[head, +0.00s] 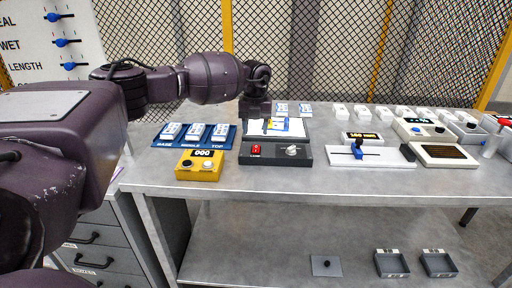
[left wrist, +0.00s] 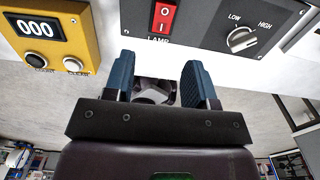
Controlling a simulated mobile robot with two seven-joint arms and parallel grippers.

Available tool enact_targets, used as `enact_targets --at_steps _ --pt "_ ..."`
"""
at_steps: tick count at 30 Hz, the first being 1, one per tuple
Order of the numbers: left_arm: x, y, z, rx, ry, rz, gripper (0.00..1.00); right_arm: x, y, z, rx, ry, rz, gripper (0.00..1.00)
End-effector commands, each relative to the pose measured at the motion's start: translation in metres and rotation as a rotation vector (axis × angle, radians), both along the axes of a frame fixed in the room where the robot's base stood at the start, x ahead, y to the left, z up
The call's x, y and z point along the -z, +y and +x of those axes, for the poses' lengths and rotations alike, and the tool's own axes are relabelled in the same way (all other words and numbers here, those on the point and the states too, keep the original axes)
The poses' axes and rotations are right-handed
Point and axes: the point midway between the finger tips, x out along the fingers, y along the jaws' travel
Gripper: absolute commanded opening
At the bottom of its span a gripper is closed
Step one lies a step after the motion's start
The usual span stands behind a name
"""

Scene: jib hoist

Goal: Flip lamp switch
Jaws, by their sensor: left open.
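The lamp switch (head: 256,149) is a small red rocker on the left part of a dark control box (head: 272,160). It also shows at the top of the left wrist view (left wrist: 165,17), marked I and O, above a partly covered LAMP label. In the head view my left gripper (head: 257,106) hangs over the back of the table, above and behind the control box; its fingertips are hard to make out. In the left wrist view its two blue fingers (left wrist: 159,72) are apart, with nothing held, just below the switch in the picture. My right gripper is not in view.
A LOW/HIGH knob (left wrist: 242,40) sits right of the switch. A yellow counter box (head: 199,164) reading 000 stands left of the control box. A white slider unit (head: 371,152) stands to the right.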

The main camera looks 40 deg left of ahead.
Motion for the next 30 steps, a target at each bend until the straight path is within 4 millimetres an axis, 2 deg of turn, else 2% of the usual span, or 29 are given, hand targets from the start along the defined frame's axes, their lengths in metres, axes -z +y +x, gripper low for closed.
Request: enact_targets --at_steps 1,3,12,25,26,30 --pt "0.013 0.000 -0.001 0.000 0.006 0.000 0.51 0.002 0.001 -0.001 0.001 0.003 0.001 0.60" --pt "0.025 0.000 -0.001 0.001 0.004 0.000 0.51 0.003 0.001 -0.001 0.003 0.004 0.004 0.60" --pt "0.063 -0.001 0.000 0.002 0.002 -0.002 0.51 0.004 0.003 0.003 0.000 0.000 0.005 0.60" --pt "0.070 -0.001 0.000 0.002 0.000 -0.002 0.51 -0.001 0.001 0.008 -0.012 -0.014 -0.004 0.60" --pt "0.070 -0.001 0.000 0.002 -0.001 -0.003 0.50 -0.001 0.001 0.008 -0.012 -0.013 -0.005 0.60" --pt "0.070 -0.001 0.000 0.002 -0.001 -0.003 0.28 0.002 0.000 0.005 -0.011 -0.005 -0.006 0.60"
